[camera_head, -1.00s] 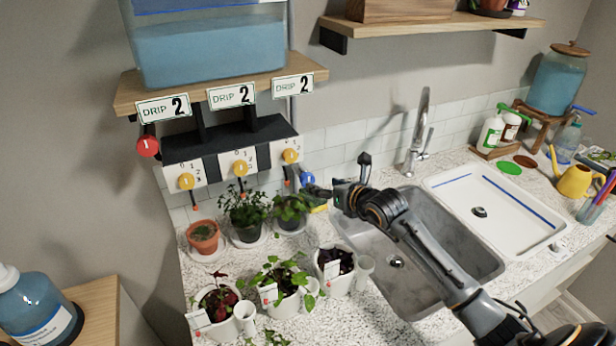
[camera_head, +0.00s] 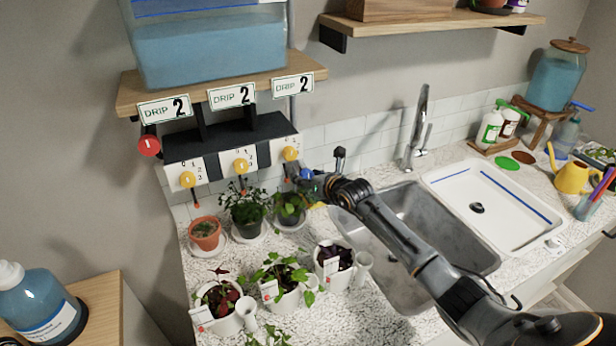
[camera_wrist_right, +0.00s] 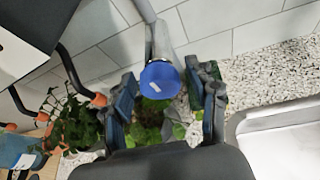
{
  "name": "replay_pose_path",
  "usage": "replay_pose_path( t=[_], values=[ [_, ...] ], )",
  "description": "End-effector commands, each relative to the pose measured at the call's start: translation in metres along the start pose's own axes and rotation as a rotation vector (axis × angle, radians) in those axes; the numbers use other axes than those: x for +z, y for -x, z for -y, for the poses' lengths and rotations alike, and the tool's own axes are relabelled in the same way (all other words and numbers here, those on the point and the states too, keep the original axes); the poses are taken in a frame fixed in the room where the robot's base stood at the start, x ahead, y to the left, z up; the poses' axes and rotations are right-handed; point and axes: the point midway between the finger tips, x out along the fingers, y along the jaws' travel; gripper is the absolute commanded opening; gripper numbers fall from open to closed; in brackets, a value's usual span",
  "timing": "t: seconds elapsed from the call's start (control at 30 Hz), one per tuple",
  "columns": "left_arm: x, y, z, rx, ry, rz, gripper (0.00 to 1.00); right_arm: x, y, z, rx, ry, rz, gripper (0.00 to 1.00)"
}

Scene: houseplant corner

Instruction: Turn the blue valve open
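The blue valve (camera_head: 307,173) is a round knob at the right end of the drip station, mostly covered by my right gripper in the head view. In the right wrist view the blue valve (camera_wrist_right: 162,80) shows its round face, with a small pale mark, on a grey pipe. My right gripper (camera_head: 298,176) is at the valve. In the wrist view its two dark fingers are apart, one on each side of the knob, with gaps between them and it. My left gripper is out of view.
Three yellow dials (camera_head: 240,166) and a red knob (camera_head: 149,146) are left of the valve. Potted plants (camera_head: 290,206) stand close below my gripper. The sink (camera_head: 440,220) lies under my right arm, with the faucet (camera_head: 418,130) behind it.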

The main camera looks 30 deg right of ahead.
Motion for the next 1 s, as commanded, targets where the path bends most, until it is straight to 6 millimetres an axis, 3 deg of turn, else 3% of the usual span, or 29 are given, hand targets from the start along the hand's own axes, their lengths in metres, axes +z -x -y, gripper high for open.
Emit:
replay_pose_path(
  t=[0.03,0.2,0.23,0.63,1.0],
  values=[
    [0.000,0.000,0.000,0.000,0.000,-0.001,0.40,0.000,0.000,0.000,0.000,0.000,0.000,0.43],
    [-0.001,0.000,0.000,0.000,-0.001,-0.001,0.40,0.000,0.000,0.000,0.000,0.000,0.000,0.09],
    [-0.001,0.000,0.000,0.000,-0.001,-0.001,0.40,0.000,0.000,0.000,0.000,0.000,0.000,0.07],
    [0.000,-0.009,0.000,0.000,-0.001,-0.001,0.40,-0.002,-0.001,0.001,0.030,-0.073,0.005,0.06],
    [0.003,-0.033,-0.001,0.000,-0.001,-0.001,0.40,-0.004,-0.001,0.003,0.146,-0.346,0.027,0.06]
  ],
)
